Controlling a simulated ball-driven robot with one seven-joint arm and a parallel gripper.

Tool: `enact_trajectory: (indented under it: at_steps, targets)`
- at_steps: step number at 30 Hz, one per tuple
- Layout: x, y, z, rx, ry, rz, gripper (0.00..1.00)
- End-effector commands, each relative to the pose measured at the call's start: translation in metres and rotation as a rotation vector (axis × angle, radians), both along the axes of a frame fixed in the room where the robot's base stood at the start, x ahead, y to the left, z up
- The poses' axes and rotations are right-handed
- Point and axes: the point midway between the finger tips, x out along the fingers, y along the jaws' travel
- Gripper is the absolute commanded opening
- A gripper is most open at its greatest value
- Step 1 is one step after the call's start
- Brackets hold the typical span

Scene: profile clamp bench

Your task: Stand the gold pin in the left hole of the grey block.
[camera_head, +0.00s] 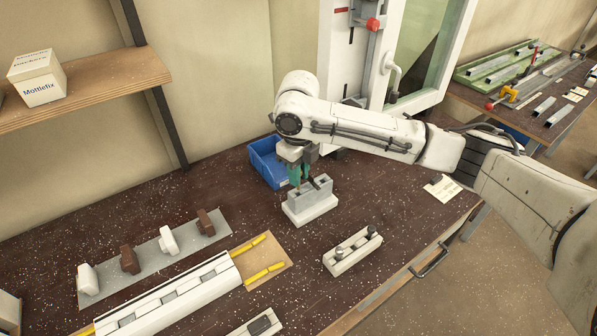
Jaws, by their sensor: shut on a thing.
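The grey block (311,196) stands upright on a white base (310,212) in the middle of the bench. A dark opening shows in its top toward the right. My gripper (296,184) points down with green fingers at the left end of the block's top. It is shut on a thin thing, taken as the gold pin, which the fingers hide. The left hole is also hidden behind the fingers. I cannot tell whether the pin's lower end is inside the hole or above it.
A blue bin (268,166) stands close behind my gripper. A pale holder (352,252) with dark-topped pegs lies in front right. A long white rail fixture (180,297) and a grey strip (150,260) with white and brown clamps lie left.

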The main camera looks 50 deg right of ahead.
Motion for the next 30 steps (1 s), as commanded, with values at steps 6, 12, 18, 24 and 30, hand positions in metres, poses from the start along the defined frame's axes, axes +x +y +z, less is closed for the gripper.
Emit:
enact_trajectory:
  at_steps: [6, 12, 18, 24, 30]
  targets:
    - [0.0, 0.0, -0.007, 0.0, 0.0, 0.0, 0.0]
    - [0.0, 0.0, -0.012, 0.0, 0.0, 0.0, 0.0]
    - [0.0, 0.0, -0.018, 0.001, 0.0, 0.0, 0.0]
    - [0.0, 0.0, -0.023, 0.001, 0.0, 0.0, 0.0]
    - [0.0, 0.0, -0.029, 0.001, 0.0, 0.0, 0.0]
